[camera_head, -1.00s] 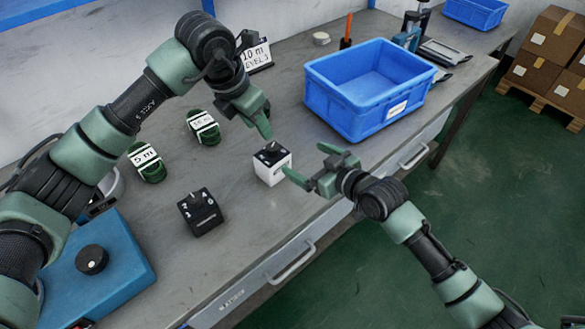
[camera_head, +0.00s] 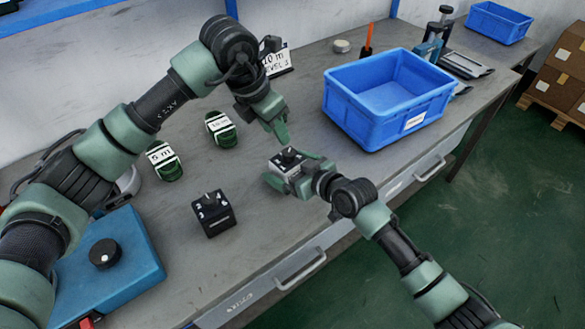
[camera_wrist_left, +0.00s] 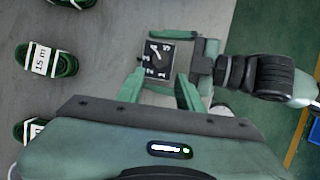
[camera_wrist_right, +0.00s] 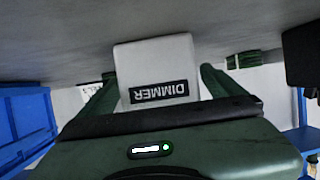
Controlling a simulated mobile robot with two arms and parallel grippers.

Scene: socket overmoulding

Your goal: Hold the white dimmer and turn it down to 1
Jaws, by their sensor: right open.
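The white dimmer (camera_head: 286,166) stands on the grey bench, a box with a black knob on top. Its numbered dial (camera_wrist_left: 160,58) shows in the left wrist view; the pointer seems to lie near the 4, but it is small. My right gripper (camera_head: 297,172) is open with its fingers on either side of the dimmer. In the right wrist view the dimmer's label side (camera_wrist_right: 157,75) sits between the fingers, with a gap visible at the right. My left gripper (camera_head: 280,132) is open above and behind the dimmer, fingers pointing down, not touching the knob.
A black dimmer (camera_head: 213,214) stands to the left, near the front edge. Two green coils (camera_head: 221,130) (camera_head: 164,160) lie behind it. A blue bin (camera_head: 375,130) stands right of the grippers. A blue box with a black knob (camera_head: 130,262) is at lower left.

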